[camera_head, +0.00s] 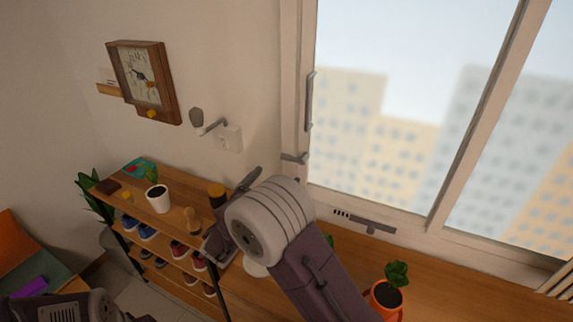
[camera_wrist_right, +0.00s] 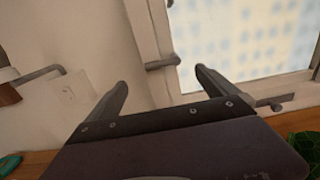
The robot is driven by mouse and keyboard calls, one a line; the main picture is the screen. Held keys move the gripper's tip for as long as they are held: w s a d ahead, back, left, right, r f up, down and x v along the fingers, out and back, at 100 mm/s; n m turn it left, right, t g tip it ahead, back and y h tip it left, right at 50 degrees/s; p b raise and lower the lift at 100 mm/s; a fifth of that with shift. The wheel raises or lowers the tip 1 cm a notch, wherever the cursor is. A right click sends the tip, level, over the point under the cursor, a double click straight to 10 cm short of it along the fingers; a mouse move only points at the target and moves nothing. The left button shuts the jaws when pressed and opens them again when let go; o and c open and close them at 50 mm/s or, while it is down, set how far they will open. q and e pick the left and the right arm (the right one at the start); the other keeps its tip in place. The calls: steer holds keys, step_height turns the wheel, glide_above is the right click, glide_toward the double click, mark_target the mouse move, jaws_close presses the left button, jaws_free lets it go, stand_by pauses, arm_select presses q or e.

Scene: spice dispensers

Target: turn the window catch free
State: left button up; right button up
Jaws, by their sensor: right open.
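The window catch (camera_head: 294,157) is a small grey lever on the left window frame, below the long upright handle (camera_head: 309,101). In the right wrist view the catch (camera_wrist_right: 162,64) lies roughly level, pointing right, between and beyond my fingertips. My right gripper (camera_head: 231,210) is open and empty, below and left of the catch in the head view. In the right wrist view its fingers (camera_wrist_right: 162,82) are spread and do not visibly touch the catch. Part of my left arm (camera_head: 98,305) shows at the lower left; its fingers are not clear.
A grey stay bar (camera_head: 370,228) sits low on the window frame. A wall switch plate (camera_head: 229,138) with a hook beside it is left of the window. A clock (camera_head: 143,80) hangs further left. Below are a shoe shelf, a white cup (camera_head: 158,199) and an orange pot (camera_head: 386,295).

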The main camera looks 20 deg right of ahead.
mark_target(291, 160)
steer(key=p+x, duration=0.1)
steer(key=x, duration=0.8)
steer(key=shift+d+f+p, duration=0.1)
steer(key=shift+d+p, duration=0.15)
steer(key=shift+p, duration=0.05)
steer(key=c, duration=2)
steer(key=n+p, duration=0.1)
steer(key=n, duration=0.1)
steer(key=f+n+p, duration=0.1)
steer(key=n, duration=0.1)
steer(key=shift+n, duration=0.3)
steer(key=n+p, duration=0.1)
steer(key=n, duration=0.2)
steer(key=f+n+p, duration=0.1)
steer(key=shift+s+d+n+p, duration=0.25)
steer(key=shift+s+n+p, duration=0.05)
steer(key=shift+p, duration=0.05)
steer(key=shift+s+d+f+n+p, duration=0.3)
steer(key=shift+n+p, duration=0.5)
steer(key=shift+n, duration=0.7)
steer(key=shift+s+d+f+n+p, duration=0.25)
steer(key=shift+n+p, duration=0.55)
steer(key=shift+n, duration=0.7)
steer(key=shift+s+d+f+n+p, duration=0.3)
steer(key=shift+n+p, duration=0.5)
steer(key=shift+n, duration=0.7)
steer(key=shift+s, duration=0.1)
